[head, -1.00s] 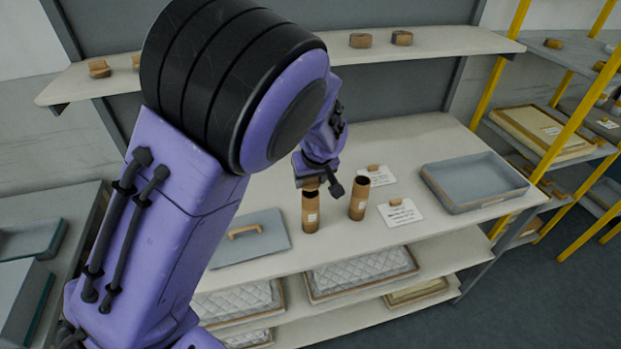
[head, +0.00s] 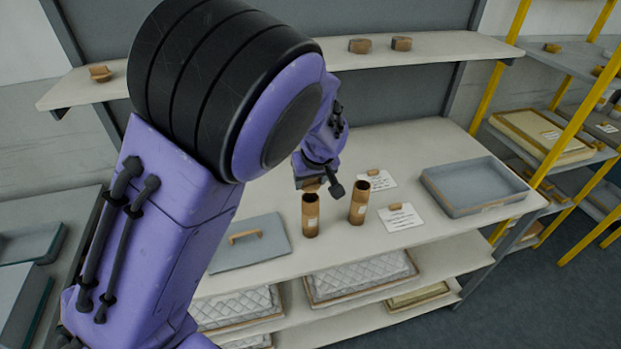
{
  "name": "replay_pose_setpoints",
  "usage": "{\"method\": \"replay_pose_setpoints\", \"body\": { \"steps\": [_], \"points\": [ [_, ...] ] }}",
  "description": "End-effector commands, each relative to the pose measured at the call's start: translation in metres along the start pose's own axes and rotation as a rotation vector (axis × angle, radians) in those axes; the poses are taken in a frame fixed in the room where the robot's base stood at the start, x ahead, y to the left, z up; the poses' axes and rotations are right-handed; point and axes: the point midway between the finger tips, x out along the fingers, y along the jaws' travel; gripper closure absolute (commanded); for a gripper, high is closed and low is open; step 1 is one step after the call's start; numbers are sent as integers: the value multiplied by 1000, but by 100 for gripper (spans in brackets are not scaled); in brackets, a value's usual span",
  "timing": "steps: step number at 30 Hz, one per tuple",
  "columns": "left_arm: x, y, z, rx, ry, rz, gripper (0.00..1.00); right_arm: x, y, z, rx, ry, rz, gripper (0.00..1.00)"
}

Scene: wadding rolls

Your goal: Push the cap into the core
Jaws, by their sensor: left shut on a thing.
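Two brown cardboard cores stand upright on the bench: the left core (head: 310,218) and the right core (head: 358,204). My left gripper (head: 318,184) is just above and behind the left core's top. It is shut on a small brown piece that looks like the cap (head: 311,185), mostly hidden by the gripper. I cannot tell whether the cap touches the core's rim. My right gripper is not in view.
White cards with small brown pieces lie behind and right of the cores, including the front card (head: 401,219). A grey tray (head: 480,211) stands at right. A grey lid (head: 250,252) with a handle lies at left. Small brown pieces sit on the upper shelf (head: 440,47).

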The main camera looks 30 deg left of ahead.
Motion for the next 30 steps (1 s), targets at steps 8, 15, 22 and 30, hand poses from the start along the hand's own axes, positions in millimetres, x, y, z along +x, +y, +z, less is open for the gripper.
{"method": "replay_pose_setpoints", "body": {
  "steps": [8, 15, 22, 30],
  "points": [
    [4, 0, 2, 0, -1, -1, 79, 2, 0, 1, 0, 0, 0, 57],
    [9, 0, 4, 0, -1, -1, 79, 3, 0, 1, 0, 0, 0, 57],
    [13, 0, 5, 0, 0, 0, 79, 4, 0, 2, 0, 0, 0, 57],
    [18, 0, 8, 0, 0, 0, 79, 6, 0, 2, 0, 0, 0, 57]
  ]
}}
